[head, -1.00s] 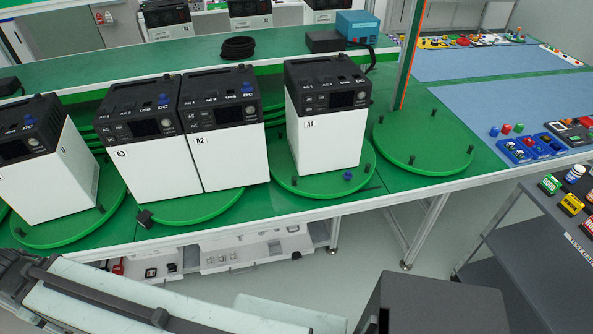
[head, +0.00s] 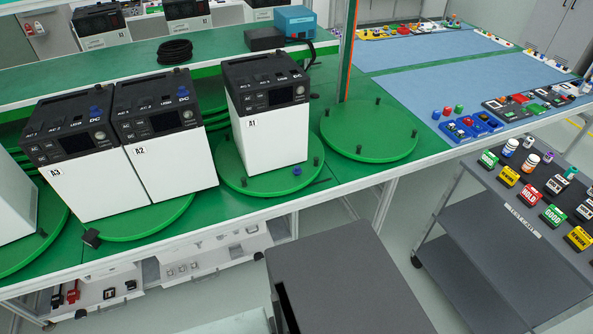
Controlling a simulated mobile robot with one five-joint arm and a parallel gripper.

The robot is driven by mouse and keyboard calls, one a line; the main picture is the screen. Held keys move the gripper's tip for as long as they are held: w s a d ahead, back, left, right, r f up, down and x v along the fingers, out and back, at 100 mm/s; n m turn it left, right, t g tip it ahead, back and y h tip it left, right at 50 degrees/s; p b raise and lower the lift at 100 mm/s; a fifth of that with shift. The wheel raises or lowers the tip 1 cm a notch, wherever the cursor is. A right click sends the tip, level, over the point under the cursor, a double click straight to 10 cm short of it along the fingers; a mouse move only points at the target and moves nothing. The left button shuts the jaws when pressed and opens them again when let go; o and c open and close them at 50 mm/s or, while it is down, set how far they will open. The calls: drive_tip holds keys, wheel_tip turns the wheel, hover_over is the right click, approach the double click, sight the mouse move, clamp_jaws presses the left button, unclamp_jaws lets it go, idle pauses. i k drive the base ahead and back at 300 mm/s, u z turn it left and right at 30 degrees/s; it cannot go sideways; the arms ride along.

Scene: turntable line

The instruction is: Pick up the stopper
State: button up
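No thing in view is plainly marked as the stopper. A small blue piece (head: 297,170) lies on the green turntable (head: 252,185) at the right front of the white unit A1 (head: 278,130). A small black block (head: 91,237) sits at the front edge of the turntable (head: 150,222) under units A2 (head: 178,163) and A3 (head: 95,185). I cannot tell whether either is the stopper. My gripper is not in view.
An empty green turntable (head: 369,130) with black pegs stands right of A1. A blue tray (head: 470,128) lies on the bench farther right. A grey cart (head: 498,185) holds labelled blocks and small bottles. Open floor shows between bench and cart.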

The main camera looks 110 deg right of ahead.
sight(296, 169)
drive_tip(key=k, duration=2)
